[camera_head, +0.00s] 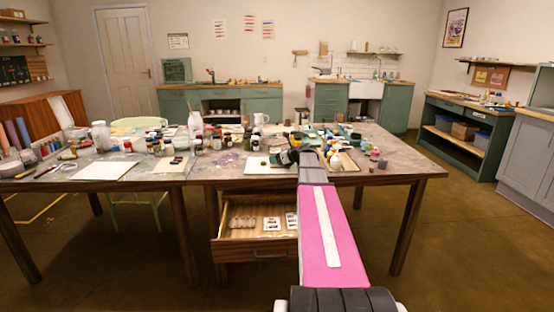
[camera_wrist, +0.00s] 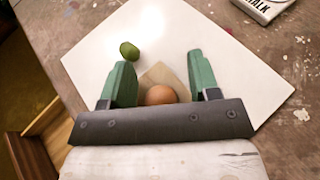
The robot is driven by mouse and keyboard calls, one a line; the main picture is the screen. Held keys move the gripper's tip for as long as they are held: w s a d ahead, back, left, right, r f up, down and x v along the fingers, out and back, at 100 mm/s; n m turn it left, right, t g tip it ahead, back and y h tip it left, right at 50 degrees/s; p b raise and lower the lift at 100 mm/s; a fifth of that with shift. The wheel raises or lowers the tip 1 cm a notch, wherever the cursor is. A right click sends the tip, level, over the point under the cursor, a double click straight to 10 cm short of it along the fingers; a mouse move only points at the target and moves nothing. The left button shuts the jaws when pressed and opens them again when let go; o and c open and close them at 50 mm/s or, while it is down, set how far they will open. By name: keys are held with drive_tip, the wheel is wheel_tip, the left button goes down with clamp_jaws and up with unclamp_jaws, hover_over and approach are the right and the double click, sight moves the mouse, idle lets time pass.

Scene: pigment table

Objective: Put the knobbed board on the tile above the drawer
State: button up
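The knobbed board (camera_wrist: 163,75), a small tan square with a round orange-brown knob (camera_wrist: 160,95), shows between my gripper's green fingers in the wrist view. It appears to lie on the white tile (camera_wrist: 95,65), turned cornerwise; its near part is hidden by my gripper. My gripper (camera_wrist: 160,62) is open, with a gap on each side of the knob. In the head view the tile (camera_head: 256,166) lies at the table's front edge, above the open drawer (camera_head: 255,240). My arm hides the board there.
The drawer holds several small items. Jars and bottles (camera_head: 196,125) crowd the table behind.

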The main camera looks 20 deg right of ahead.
drive_tip(key=shift+s+r, duration=0.1)
drive_tip(key=shift+r, duration=0.05)
drive_tip(key=v, duration=1.2)
idle(1.1)
